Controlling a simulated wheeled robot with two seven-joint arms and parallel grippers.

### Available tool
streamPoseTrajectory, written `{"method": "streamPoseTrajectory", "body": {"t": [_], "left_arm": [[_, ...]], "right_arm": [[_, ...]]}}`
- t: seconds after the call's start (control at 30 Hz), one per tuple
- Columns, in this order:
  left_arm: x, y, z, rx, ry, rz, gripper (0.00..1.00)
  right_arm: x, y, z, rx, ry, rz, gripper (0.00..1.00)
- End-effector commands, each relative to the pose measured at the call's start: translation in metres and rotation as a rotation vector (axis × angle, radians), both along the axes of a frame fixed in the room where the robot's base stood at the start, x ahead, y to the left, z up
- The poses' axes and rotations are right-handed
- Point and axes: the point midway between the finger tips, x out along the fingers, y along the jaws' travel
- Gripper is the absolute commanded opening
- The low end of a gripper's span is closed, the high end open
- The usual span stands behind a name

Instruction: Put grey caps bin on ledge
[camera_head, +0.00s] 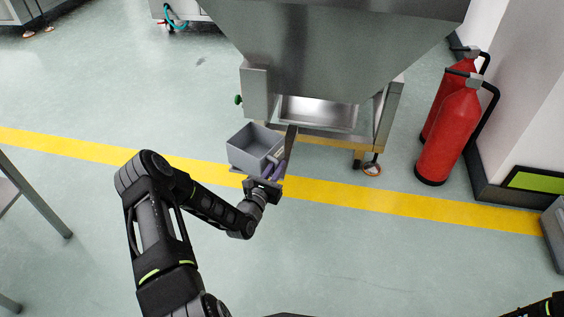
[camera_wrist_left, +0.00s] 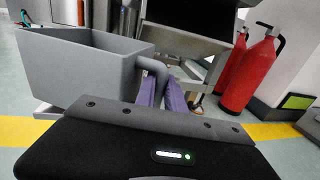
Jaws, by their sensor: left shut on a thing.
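The grey caps bin (camera_head: 251,146) is an open-topped box with a handle, and it looks empty inside from the head view. My left gripper (camera_head: 274,172) is shut on the bin's handle and holds the bin up in front of the machine. In the left wrist view the bin (camera_wrist_left: 75,75) fills the upper left, and the purple fingertips (camera_wrist_left: 160,95) close on its handle. The ledge (camera_head: 319,112) appears to be the metal tray low in the front of the steel hopper machine, just behind and right of the bin. My right gripper is not visible.
The large steel hopper (camera_head: 335,40) overhangs the tray. Red fire extinguishers (camera_head: 449,135) stand to the right by a white wall. A yellow floor line (camera_head: 400,203) runs across. A metal-legged table (camera_head: 38,205) is at the left edge. The floor between is clear.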

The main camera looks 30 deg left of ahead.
Motion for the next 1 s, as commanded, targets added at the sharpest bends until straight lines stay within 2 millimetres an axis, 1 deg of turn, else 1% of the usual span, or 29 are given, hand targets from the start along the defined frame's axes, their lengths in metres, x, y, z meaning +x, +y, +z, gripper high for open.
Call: {"method": "streamPoseTrajectory", "body": {"t": [0.13, 0.2, 0.27, 0.43, 0.5, 0.53, 0.87, 0.9, 1.0], "left_arm": [[0.001, 0.000, 0.001, 0.002, -0.003, 0.000, 0.00], [0.006, 0.001, 0.000, 0.002, -0.003, -0.001, 0.00], [0.014, 0.001, 0.000, 0.003, -0.005, -0.001, 0.00], [0.044, 0.006, -0.001, 0.004, -0.006, -0.001, 0.00], [0.044, 0.005, -0.012, 0.001, -0.001, -0.001, 0.00], [0.044, 0.006, -0.014, 0.001, -0.002, 0.000, 0.00], [0.043, 0.006, -0.014, 0.001, -0.002, 0.000, 0.00], [0.043, 0.006, -0.016, 0.000, 0.000, 0.000, 0.15], [0.043, 0.006, -0.015, 0.000, 0.000, 0.000, 0.24]], "right_arm": [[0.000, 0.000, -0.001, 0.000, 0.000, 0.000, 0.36], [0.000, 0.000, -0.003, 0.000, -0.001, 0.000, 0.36], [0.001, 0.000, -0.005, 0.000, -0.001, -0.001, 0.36], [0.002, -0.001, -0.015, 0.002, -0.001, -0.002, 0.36], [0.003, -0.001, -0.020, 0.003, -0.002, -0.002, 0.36], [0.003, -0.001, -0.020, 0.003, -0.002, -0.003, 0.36], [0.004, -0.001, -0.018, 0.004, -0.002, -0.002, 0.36], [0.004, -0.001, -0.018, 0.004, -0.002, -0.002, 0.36], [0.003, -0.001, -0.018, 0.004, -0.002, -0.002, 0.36]]}}
